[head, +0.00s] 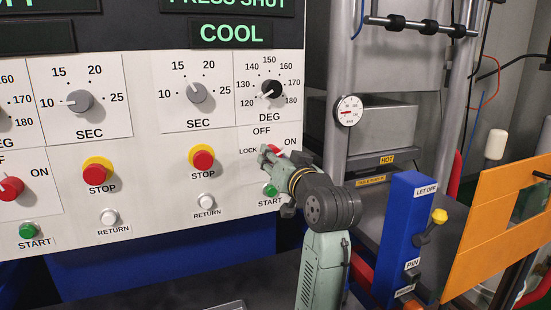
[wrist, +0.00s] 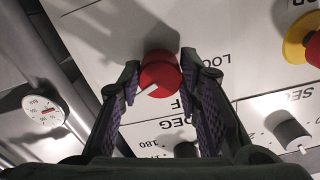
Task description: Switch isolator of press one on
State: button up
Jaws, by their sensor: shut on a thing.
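The isolator switch is a red knob with a white pointer on the white panel, marked OFF, ON and LOCK. In the wrist view the red knob (wrist: 159,70) sits between my two fingers, and the pointer aims to the lower left, away from LOCK. In the head view only a little of the red knob (head: 276,149) shows beside my gripper (head: 271,156), with OFF above it and ON to its right. Its pointer is hidden there. My gripper is shut on this knob.
Another red isolator knob (head: 11,189) is at the far left. Close to my gripper are a green start button (head: 270,190), a red stop button (head: 203,160) and a black DEG dial (head: 271,88). A blue LET OFF post (head: 408,235) and an orange panel (head: 497,232) stand at right.

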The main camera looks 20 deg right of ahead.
jog(key=shift+m, duration=0.3)
jog(key=o, duration=1.1)
jog(key=shift+o, duration=0.2)
jog(key=shift+s, duration=0.1)
jog(key=s, duration=1.2)
jog(key=shift+d, duration=0.2)
jog(key=shift+w, duration=0.1)
